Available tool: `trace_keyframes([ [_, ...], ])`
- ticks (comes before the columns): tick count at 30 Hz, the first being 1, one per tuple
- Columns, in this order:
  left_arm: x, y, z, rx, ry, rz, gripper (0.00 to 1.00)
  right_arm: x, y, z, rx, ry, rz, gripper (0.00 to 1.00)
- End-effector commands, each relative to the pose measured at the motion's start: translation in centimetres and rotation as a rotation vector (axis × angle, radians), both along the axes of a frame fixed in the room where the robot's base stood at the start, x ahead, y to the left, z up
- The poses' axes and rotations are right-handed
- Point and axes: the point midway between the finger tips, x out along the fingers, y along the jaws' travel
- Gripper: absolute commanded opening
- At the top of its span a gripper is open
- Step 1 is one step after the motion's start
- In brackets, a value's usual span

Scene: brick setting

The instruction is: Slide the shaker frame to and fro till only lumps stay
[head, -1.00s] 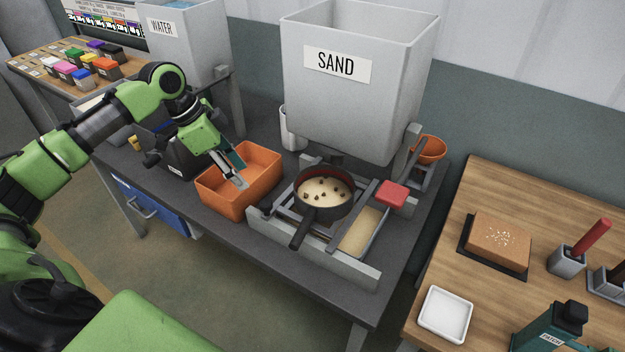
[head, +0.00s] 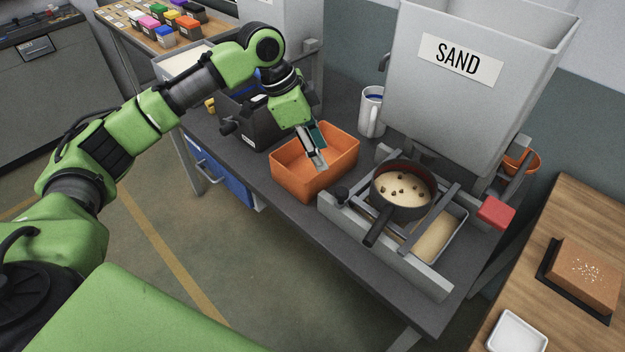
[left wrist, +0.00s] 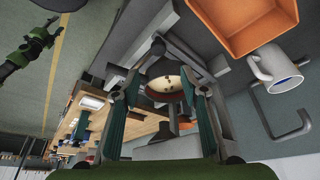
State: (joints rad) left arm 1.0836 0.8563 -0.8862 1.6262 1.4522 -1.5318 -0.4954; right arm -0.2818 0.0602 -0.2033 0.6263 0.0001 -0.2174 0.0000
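The shaker frame (head: 449,200) is a set of grey rails on the dark bench in the head view. A dark round sieve pan (head: 376,226) with a handle sits on it, holding pale sand with several brown lumps (head: 402,192). A tray of sand (head: 437,240) lies below the rails. My left gripper (head: 319,160) is over the orange bin, left of the frame and apart from it. In the left wrist view its fingers (left wrist: 163,92) are spread and empty, with the pan (left wrist: 162,84) seen between them. A small green arm shows there at left; its fingers are unclear.
The orange bin (head: 290,180) stands left of the frame. A white mug (head: 370,112) and the big SAND hopper (head: 470,95) stand behind. A red block (head: 496,212) is at the frame's right end. A wooden table (head: 545,225) is at right.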

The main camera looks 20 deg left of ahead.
Motion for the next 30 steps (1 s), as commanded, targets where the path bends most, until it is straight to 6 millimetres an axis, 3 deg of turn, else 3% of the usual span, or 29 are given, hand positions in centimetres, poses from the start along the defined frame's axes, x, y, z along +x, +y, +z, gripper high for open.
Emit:
trace_keyframes([
  [5, 0.2, -0.8, -2.0, 0.001, 0.006, -0.001, 0.4, -1.5, -1.4, 0.5, -0.017, 0.02, 0.004, 0.4],
  [10, 0.7, -2.0, -5.2, 0.002, 0.006, -0.001, 0.4, -3.4, -2.8, 1.3, -0.034, 0.047, 0.005, 0.4],
  [21, 1.9, -4.3, -11.3, 0.0, 0.003, 0.002, 0.4, -1.7, -2.0, 2.8, -0.024, 0.023, 0.002, 0.4],
  [30, 2.1, -4.7, -12.6, 0.0, 0.002, 0.001, 0.4, -1.5, -1.0, 2.9, -0.012, 0.02, -0.001, 0.4],
])
